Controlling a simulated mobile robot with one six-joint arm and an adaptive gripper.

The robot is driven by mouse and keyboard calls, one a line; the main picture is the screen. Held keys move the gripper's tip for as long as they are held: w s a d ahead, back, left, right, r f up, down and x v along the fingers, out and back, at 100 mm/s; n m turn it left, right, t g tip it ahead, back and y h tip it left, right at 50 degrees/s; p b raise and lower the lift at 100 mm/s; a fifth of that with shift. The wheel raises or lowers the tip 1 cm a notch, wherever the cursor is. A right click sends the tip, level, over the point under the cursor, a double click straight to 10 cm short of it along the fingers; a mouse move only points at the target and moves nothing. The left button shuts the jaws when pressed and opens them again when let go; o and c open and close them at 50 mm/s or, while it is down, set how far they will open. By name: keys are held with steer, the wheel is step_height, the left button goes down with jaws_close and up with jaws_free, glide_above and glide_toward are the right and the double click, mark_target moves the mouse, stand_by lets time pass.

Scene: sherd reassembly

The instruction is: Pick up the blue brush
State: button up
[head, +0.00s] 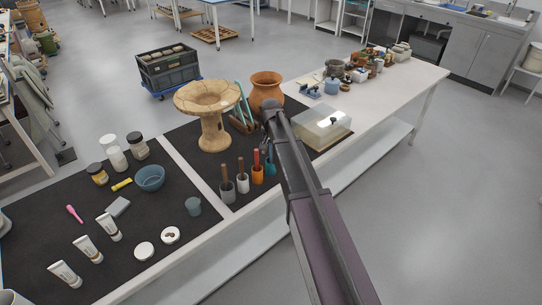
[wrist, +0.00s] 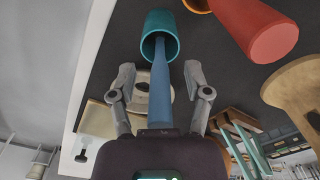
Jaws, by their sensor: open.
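The blue brush (wrist: 160,92) stands in a teal cup (wrist: 160,38), its blue handle sticking out towards my wrist camera. My gripper (wrist: 159,80) is open, with one finger on each side of the handle. A gap shows between the handle and each finger, so neither appears to touch it. In the head view the teal cup (head: 270,169) is at the right end of a row of brush cups, partly behind my arm. My gripper is mostly hidden behind my arm there.
An orange cup (head: 257,175) with a red handle stands close beside the teal cup; it also shows in the wrist view (wrist: 262,28). White and grey cups stand further left. A clay stand (head: 214,135), an orange pot (head: 266,90) and a clear-lidded box (head: 322,120) are nearby.

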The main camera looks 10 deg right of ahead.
jaws_close()
stand_by(0.3)
steer(key=shift+r, duration=0.15)
step_height(320, 180, up, 10)
steer(key=p, duration=1)
stand_by(0.5)
steer(key=shift+d, duration=0.15)
stand_by(0.6)
